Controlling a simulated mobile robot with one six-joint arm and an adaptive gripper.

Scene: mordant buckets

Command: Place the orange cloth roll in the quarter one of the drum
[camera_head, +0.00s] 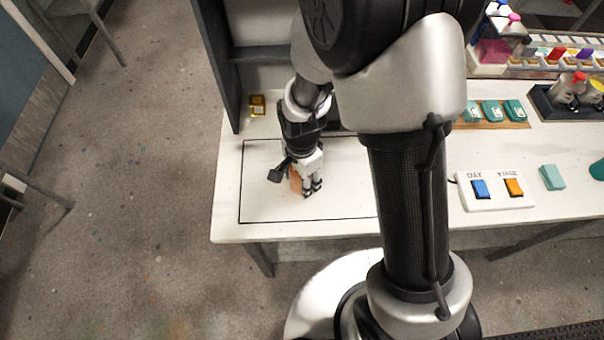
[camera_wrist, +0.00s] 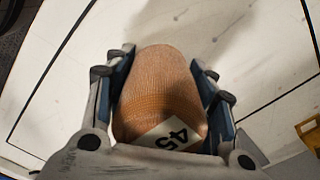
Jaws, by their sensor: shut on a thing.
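The orange cloth roll (camera_wrist: 158,85) fills the middle of the wrist view, with a white label reading 45 on its near end. My gripper (camera_wrist: 163,75) is shut on it, one finger on each side. In the head view my gripper (camera_head: 308,188) is over the black-outlined area at the left of the white table, and part of the orange roll (camera_head: 296,180) shows beside the fingers. I cannot tell whether the roll touches the table. No drum can be made out in either view; my arm hides part of the table.
The white table (camera_head: 228,215) has bare room around the gripper. A yellow block (camera_head: 257,105) lies at the back left. To the right are a switch box (camera_head: 495,190) marked DAY, a teal block (camera_head: 552,177), several teal boxes (camera_head: 492,111) and a dark tray (camera_head: 548,103).

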